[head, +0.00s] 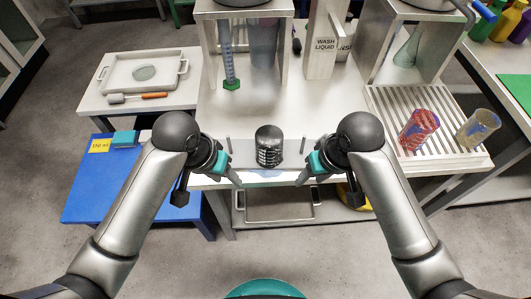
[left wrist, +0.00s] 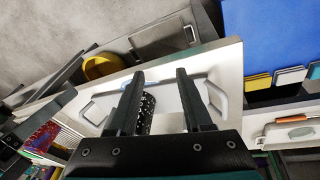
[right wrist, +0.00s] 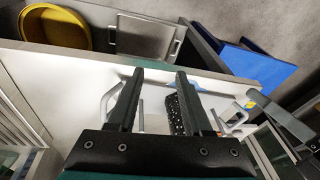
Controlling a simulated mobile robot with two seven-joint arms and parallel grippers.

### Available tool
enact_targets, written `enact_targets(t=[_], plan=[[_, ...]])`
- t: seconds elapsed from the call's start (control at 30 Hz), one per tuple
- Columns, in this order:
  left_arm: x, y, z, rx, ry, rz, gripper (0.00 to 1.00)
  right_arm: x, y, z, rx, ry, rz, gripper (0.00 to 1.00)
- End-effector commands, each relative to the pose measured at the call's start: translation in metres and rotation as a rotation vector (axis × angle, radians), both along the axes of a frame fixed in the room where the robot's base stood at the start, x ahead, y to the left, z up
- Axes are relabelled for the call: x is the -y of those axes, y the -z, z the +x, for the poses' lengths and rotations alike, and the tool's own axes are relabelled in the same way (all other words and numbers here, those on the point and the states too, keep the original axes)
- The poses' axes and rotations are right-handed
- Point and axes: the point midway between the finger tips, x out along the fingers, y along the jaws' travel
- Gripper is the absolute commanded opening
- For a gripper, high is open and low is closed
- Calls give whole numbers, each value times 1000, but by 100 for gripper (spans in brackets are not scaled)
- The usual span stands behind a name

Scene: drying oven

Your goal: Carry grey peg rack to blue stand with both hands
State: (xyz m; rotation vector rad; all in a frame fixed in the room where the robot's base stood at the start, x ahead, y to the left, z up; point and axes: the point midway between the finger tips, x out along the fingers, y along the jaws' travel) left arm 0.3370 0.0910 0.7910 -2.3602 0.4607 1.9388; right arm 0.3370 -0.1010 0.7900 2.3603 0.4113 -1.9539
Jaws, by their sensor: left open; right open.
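The grey peg rack (head: 242,157) lies at the front edge of the white bench, with a dark perforated cylinder (head: 269,150) standing at its middle. A bent handle of the rack shows on each side of it in the left wrist view (left wrist: 217,97) and the right wrist view (right wrist: 107,101). My left gripper (head: 234,177) is open beside the rack's left end. My right gripper (head: 305,177) is open beside its right end. Whether the fingers are around the handles I cannot tell. The blue stand (head: 85,205) is low, at the left of the bench.
A slatted drainer (head: 455,150) with two beakers is at right. The stand's front is clear.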

Motion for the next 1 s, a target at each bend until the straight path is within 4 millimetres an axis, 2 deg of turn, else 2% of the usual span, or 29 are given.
enact_targets(t=[0.03, 0.23, 0.5, 0.73, 1.0], plan=[[-2, -7, 14, -8, 1, 13, 50, 2, -8, 14, -8, 0, -12, 50], [-15, -33, 52, -75, -32, 66, 50, 13, -35, 53, -72, 31, -56, 50], [-52, -82, 99, -156, -159, 144, 50, 44, -86, 100, -148, 141, -126, 50], [-72, -110, 116, -190, -243, 172, 50, 62, -115, 116, -183, 213, -152, 50], [-75, -114, 118, -196, -255, 175, 50, 64, -118, 118, -188, 223, -155, 50]])
